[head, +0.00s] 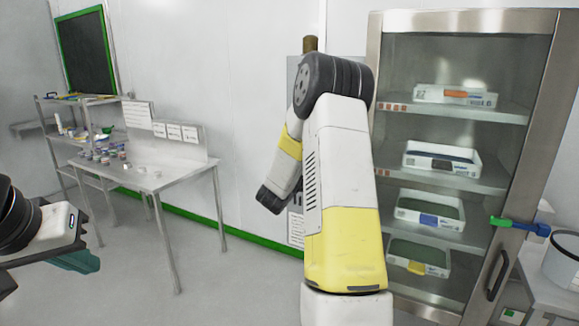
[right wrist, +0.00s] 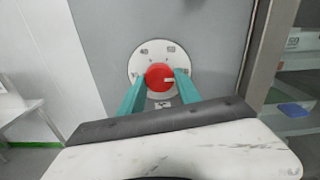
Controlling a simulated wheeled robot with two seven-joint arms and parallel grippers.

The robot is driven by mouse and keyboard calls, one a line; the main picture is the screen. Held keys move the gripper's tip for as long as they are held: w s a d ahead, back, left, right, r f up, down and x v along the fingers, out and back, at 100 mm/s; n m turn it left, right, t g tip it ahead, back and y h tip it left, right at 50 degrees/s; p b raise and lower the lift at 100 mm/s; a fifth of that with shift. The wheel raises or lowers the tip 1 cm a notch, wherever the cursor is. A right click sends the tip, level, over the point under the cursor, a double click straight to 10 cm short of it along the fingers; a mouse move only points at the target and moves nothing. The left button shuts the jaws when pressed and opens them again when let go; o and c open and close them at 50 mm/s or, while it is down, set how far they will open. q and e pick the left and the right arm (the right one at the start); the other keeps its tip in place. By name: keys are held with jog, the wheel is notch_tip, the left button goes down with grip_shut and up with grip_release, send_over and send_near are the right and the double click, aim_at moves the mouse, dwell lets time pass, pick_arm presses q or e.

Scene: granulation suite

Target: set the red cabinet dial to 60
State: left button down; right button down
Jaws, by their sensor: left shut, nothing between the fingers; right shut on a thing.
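The red dial (right wrist: 158,76) sits on a round white scale plate (right wrist: 136,62) on a grey panel in the right wrist view. A pale pointer mark on the dial points to the right. In the head view the dial and right gripper are hidden behind my raised right arm. My left gripper (head: 82,261) is at the lower left, shut and empty, away from the dial.
A glass-fronted cabinet (head: 470,20) with several trays on shelves stands at the right. A green and blue thing (head: 520,226) is at its door edge, above a black handle (head: 497,276). A steel table (head: 160,180) with small containers stands at the left. The floor between is clear.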

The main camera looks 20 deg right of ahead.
jog(key=shift+f, duration=0.1)
jog(key=c, duration=0.9)
grip_release()
jog(key=shift+o, duration=0.2)
jog(key=v, duration=0.8)
